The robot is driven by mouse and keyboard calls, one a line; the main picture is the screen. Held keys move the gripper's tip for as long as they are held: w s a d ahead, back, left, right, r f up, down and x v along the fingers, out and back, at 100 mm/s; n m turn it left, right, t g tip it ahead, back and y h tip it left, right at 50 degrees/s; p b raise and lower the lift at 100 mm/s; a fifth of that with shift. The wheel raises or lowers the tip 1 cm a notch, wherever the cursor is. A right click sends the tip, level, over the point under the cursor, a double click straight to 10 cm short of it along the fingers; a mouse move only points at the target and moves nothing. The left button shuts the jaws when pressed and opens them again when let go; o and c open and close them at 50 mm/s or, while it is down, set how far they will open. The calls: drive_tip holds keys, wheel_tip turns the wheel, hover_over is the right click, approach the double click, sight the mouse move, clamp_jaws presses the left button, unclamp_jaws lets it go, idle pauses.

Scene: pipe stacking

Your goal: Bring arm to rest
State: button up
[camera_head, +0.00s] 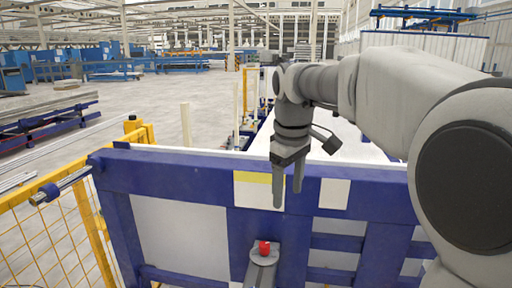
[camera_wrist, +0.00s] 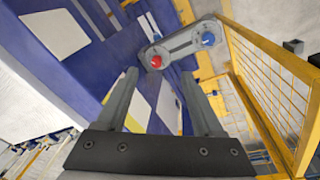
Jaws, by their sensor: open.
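My gripper (camera_head: 288,190) hangs from my arm with its fingers pointing down, in front of a blue frame with white panels. In the wrist view my gripper (camera_wrist: 165,90) has its two fingers spread apart with nothing between them. Below it in the head view is a grey bracket with a red knob (camera_head: 264,248), apart from the fingertips. In the wrist view the red knob (camera_wrist: 156,61) and a blue knob (camera_wrist: 208,39) sit at the two ends of a grey bar (camera_wrist: 182,40), beyond the fingertips.
The blue frame (camera_head: 180,172) stands close in front. A yellow mesh fence (camera_head: 70,225) is at the left, and it also shows at the right of the wrist view (camera_wrist: 270,85). Open floor (camera_head: 150,100) lies beyond, with racks of pipes (camera_head: 45,115) at the far left.

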drive_tip(key=s+d+f+m+t, duration=0.1)
drive_tip(key=s+d+f+m, duration=0.1)
drive_tip(key=s, duration=0.5)
drive_tip(key=s+d+f+m+t, duration=0.1)
drive_tip(key=s+d+f+m, duration=0.1)
drive_tip(key=s, duration=0.6)
drive_tip(key=s+d+f+m+t, duration=0.1)
drive_tip(key=s+d+f+m, duration=0.2)
drive_tip(key=s+m, duration=0.2)
drive_tip(key=s, duration=0.3)
drive_tip(key=shift+f+t, duration=0.15)
drive_tip(key=shift+t, duration=0.25)
drive_tip(key=shift+w+d, duration=0.1)
